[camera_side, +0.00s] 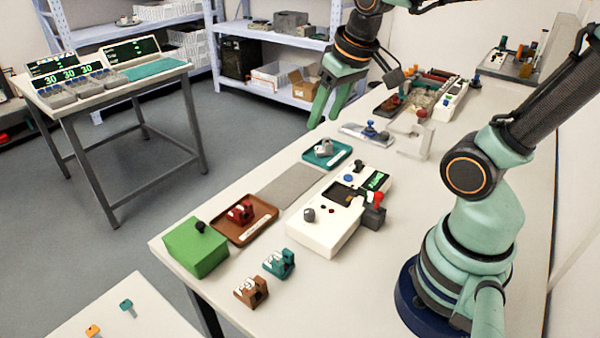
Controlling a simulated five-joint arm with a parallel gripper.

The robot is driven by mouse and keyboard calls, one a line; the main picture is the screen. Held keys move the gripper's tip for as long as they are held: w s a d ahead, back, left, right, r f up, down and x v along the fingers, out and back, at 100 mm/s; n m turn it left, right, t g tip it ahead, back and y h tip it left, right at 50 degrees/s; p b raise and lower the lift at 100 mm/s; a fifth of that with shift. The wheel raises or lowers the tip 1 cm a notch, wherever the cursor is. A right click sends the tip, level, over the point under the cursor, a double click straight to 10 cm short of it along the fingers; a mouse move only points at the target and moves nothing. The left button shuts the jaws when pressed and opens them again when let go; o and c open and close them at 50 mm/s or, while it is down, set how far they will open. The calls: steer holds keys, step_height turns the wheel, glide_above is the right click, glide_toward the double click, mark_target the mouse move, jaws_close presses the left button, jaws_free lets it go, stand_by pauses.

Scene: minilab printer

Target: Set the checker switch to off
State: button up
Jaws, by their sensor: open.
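A white box-shaped device (322,236) sits on the middle of the bench, with a small lit green display (376,181), a grey knob (309,214) and a blue button (348,178). A red-topped lever (378,198) stands on a dark block at its right side. No label marks the checker; this device may be it, and I cannot tell which control is its switch or how it is set. My gripper (326,113) hangs in the air, up and to the left of this device in the picture. Its green fingers are open, with nothing between them.
Two small tagged blocks (251,291) (279,263) lie in front. Another white device (450,103) and more equipment stand farther back.

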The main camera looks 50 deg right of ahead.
steer(key=w+d+f+m+g, duration=0.1)
steer(key=d+f+m+g, duration=0.2)
steer(key=d, duration=0.6)
steer(key=m+g, duration=0.1)
steer(key=m, duration=0.3)
glide_toward(358, 161)
steer(key=shift+y, duration=0.3)
steer(key=f, duration=0.8)
steer(key=shift+w+d+f, duration=0.1)
steer(key=shift+d, duration=0.2)
jaws_close()
